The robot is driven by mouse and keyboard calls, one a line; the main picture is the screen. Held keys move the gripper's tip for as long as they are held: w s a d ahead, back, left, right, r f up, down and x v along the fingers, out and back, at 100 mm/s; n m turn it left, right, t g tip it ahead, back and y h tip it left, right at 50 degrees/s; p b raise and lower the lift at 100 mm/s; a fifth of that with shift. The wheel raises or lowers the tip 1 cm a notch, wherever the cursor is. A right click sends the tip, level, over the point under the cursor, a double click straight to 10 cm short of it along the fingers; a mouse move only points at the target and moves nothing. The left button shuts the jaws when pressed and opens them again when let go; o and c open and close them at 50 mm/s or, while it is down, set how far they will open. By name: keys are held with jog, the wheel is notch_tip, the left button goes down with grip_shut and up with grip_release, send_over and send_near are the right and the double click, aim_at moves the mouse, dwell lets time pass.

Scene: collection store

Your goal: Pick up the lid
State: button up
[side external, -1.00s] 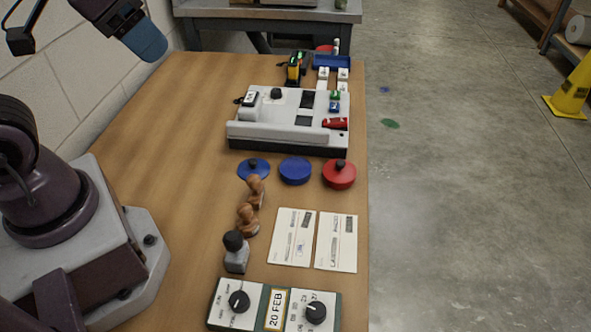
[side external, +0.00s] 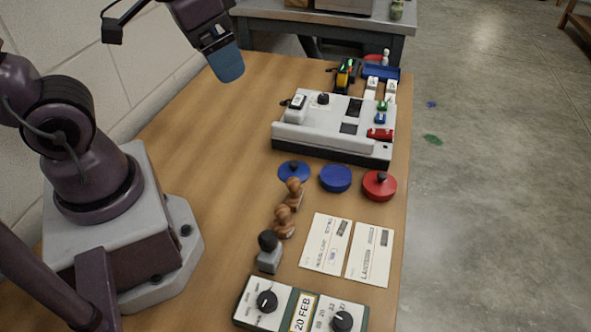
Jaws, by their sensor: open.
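A flat blue lid (side external: 294,171) with a black knob lies on the wooden table, at the left of a row of round pieces. Just right of it is a blue round pot (side external: 335,178) without a knob. Further right is a red round piece (side external: 379,187) with a black knob. My gripper (side external: 228,68), with blue fingertips, is high at the upper left, well away from the lid and apart from everything on the table. It is open, and I see nothing held in it; the gap between the fingers is hard to make out.
A white machine (side external: 335,135) stands behind the lid. Brown-handled stamps (side external: 285,222) and a grey stamp (side external: 269,258) stand in front of it. Two cards (side external: 327,243) and a dial box (side external: 262,308) are nearer the front.

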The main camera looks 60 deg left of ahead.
jog(key=w+a+f+m+g, duration=0.1)
jog(key=w+f+m+g, duration=0.4)
jog(key=f, duration=0.4)
jog(key=m+t+y, duration=0.1)
jog(key=m+y, duration=0.1)
jog(key=m, duration=1.1)
send_near(294, 164)
jog(key=f, duration=0.4)
jog(key=shift+s+a+f, duration=0.3)
jog(key=shift+s+f, duration=0.05)
jog(key=shift+s, duration=0.05)
jog(key=shift+w+a+f, duration=0.1)
jog(key=shift+a+f, duration=0.1)
jog(key=shift+f, duration=0.7)
jog(key=shift+w+a+f, duration=0.1)
jog(key=shift+a+f, duration=0.1)
jog(key=shift+f, duration=0.75)
jog(key=shift+w+a+f, duration=0.1)
jog(key=shift+a+f, duration=0.1)
jog(key=shift+f, duration=0.7)
jog(key=c, duration=1)
